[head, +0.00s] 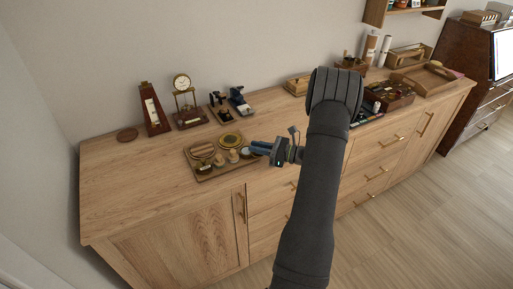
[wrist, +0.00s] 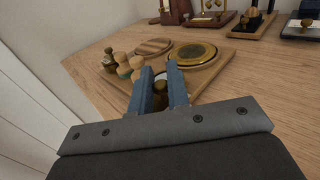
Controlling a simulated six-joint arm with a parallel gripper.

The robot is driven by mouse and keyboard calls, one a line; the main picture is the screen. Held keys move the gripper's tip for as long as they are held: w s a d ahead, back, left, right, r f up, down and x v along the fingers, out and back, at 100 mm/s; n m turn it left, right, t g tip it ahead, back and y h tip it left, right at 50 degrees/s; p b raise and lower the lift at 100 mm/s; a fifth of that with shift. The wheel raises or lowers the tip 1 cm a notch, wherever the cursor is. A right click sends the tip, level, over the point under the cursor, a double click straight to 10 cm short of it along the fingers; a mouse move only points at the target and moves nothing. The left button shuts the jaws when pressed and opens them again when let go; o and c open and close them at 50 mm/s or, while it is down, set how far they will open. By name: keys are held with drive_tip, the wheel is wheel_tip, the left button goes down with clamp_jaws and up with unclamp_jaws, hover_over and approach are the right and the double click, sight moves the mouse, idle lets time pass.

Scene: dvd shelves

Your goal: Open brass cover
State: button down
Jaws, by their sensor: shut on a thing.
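A wooden tray (head: 206,177) on the cabinet top holds a round wooden disc (head: 202,150), a round brass-rimmed piece (head: 230,141) and a row of small knobbed pieces (head: 221,159). The brass-rimmed piece lies flat with a yellowish face, also in the wrist view (wrist: 192,53). My gripper (head: 256,147) is low at the tray's right end. In the wrist view its blue fingers (wrist: 163,88) are shut on a small brass-coloured piece (wrist: 160,84), mostly hidden between them. I cannot tell which brass piece is the cover.
A metronome (head: 153,110), a brass clock (head: 185,100) and small dark instruments (head: 229,103) stand behind the tray. A dark box (head: 390,95) and other items stand farther right.

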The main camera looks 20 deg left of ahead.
drive_tip(key=n+g, duration=0.1)
drive_tip(key=g, duration=0.1)
drive_tip(key=n+g+h, duration=0.1)
drive_tip(key=n+g, duration=0.1)
drive_tip(key=w+n+g, duration=0.1)
drive_tip(key=g, duration=0.1)
drive_tip(key=shift+d+g, duration=0.3)
drive_tip(key=shift+g, duration=0.1)
drive_tip(key=shift+w+n+g+h, duration=0.15)
drive_tip(key=shift+n+g+h, duration=0.45)
drive_tip(key=shift+n+g, duration=0.3)
drive_tip(key=shift+w+n+g+h, duration=0.15)
drive_tip(key=shift+n+g+h, duration=0.5)
drive_tip(key=shift+g, duration=0.35)
drive_tip(key=shift+n, duration=0.25)
drive_tip(key=c, duration=1.5)
unclamp_jaws()
drive_tip(key=shift+d, duration=0.1)
